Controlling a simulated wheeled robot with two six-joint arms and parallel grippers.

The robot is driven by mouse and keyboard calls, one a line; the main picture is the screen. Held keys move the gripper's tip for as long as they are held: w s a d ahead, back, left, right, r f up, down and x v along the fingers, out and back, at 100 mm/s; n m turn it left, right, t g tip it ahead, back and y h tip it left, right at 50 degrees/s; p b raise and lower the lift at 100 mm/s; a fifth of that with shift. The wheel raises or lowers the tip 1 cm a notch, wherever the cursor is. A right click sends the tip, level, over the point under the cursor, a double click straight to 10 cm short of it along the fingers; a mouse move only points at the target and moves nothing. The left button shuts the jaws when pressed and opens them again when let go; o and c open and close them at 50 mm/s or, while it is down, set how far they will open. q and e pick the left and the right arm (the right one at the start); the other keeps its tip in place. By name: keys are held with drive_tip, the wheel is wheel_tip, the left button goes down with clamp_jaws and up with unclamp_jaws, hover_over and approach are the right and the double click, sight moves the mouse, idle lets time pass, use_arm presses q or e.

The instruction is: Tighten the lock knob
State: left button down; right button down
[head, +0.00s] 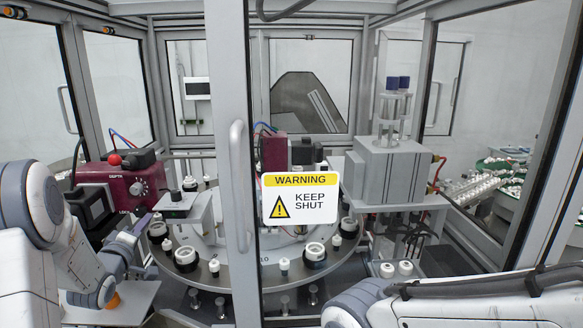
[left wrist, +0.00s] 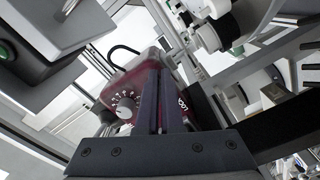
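A maroon control box (head: 121,184) stands at the left of the cell with a numbered silver dial (head: 137,189) on its front. Part of a LOCK label shows low on the box. In the left wrist view the box (left wrist: 170,72) lies straight ahead, with the dial (left wrist: 124,107) left of my fingers. I cannot make out the lock knob itself; my fingers cover the area beside the LOCK label. My left gripper (head: 143,222) is close in front of the box's lower edge. Its dark fingers (left wrist: 160,85) stand close together, and what lies between their tips is hidden. My right gripper is out of view.
A frame post with a handle (head: 237,180) and a KEEP SHUT sign (head: 300,198) stands right of my left arm. Behind it is a round table (head: 215,285) carrying several white caps and black rings. A red button (head: 114,159) tops the box.

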use_arm(q)
drive_tip(key=s+b, duration=0.1)
drive_tip(key=s, duration=0.5)
drive_tip(key=shift+d+f+b, duration=0.3)
drive_tip(key=shift+f, duration=0.05)
idle(0.3)
